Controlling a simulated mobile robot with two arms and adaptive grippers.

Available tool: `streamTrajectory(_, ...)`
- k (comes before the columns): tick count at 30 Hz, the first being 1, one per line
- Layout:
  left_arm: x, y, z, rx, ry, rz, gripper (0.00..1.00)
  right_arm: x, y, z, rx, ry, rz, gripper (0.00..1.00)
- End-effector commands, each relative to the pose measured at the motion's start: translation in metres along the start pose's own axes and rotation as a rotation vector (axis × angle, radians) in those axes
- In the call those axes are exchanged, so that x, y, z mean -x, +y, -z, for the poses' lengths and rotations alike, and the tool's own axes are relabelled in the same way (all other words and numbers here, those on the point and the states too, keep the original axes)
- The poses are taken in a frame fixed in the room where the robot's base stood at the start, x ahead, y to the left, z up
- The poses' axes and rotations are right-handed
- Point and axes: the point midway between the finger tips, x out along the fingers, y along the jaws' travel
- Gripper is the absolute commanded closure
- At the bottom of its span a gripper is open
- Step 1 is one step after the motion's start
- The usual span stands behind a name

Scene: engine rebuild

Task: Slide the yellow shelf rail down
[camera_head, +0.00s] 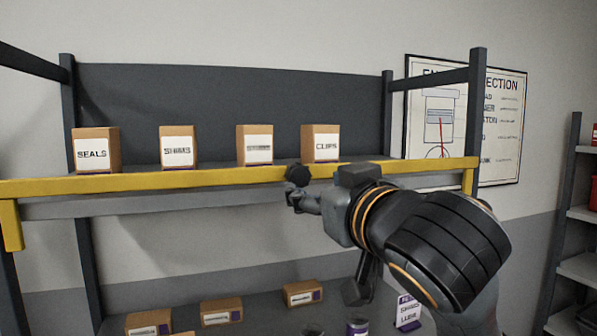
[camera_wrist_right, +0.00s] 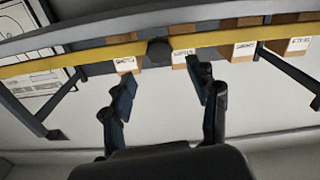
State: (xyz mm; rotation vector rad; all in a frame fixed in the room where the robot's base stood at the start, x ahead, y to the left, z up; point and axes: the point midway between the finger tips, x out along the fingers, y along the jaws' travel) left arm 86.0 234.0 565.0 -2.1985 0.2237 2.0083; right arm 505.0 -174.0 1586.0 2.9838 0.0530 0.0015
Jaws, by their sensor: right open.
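The yellow shelf rail (camera_head: 130,183) runs along the front edge of the upper shelf and is level, with a bent-down end at the left. A dark round knob (camera_head: 297,174) sits on its front; in the right wrist view the knob (camera_wrist_right: 160,50) shows on the rail (camera_wrist_right: 105,52). My right gripper (camera_head: 303,198) is in front of the rail, close to the knob. In the right wrist view the gripper (camera_wrist_right: 160,88) has its two fingers apart and empty, with the knob beyond the gap between their tips. My left gripper is not in view.
Boxes labelled seals (camera_head: 92,152), shims (camera_head: 178,148) and clips (camera_head: 321,145) stand on the upper shelf behind the rail, with another box (camera_head: 256,146) between. Several boxes and small containers sit on the lower shelf (camera_head: 260,310). Dark uprights (camera_head: 476,110) frame the unit.

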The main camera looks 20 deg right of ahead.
Motion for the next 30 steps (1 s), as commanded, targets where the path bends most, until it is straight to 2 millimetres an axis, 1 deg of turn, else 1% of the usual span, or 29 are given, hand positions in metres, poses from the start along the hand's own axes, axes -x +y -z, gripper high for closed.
streamTrajectory(1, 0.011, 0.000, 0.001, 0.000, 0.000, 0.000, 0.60, -0.013, 0.002, 0.003, 0.002, -0.009, -0.004, 0.40)
streamTrajectory(6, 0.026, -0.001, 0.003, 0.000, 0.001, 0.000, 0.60, -0.049, 0.002, 0.004, 0.001, -0.006, -0.003, 0.40)
streamTrajectory(9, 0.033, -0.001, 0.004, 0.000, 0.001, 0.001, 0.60, -0.066, 0.002, 0.003, 0.001, -0.004, -0.003, 0.40)
streamTrajectory(12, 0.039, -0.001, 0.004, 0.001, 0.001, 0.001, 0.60, -0.079, 0.002, 0.003, 0.000, -0.003, -0.002, 0.40)
streamTrajectory(18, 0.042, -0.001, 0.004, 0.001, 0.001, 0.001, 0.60, -0.092, 0.001, 0.001, 0.001, -0.001, -0.002, 0.40)
streamTrajectory(26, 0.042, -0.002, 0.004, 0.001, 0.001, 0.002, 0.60, -0.093, 0.001, 0.000, 0.001, 0.001, -0.002, 0.40)
streamTrajectory(29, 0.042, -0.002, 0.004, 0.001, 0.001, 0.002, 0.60, -0.093, 0.001, 0.000, 0.001, 0.001, -0.002, 0.58)
streamTrajectory(30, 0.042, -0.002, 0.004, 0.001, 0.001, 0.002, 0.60, -0.093, 0.001, 0.000, 0.001, 0.001, -0.002, 0.67)
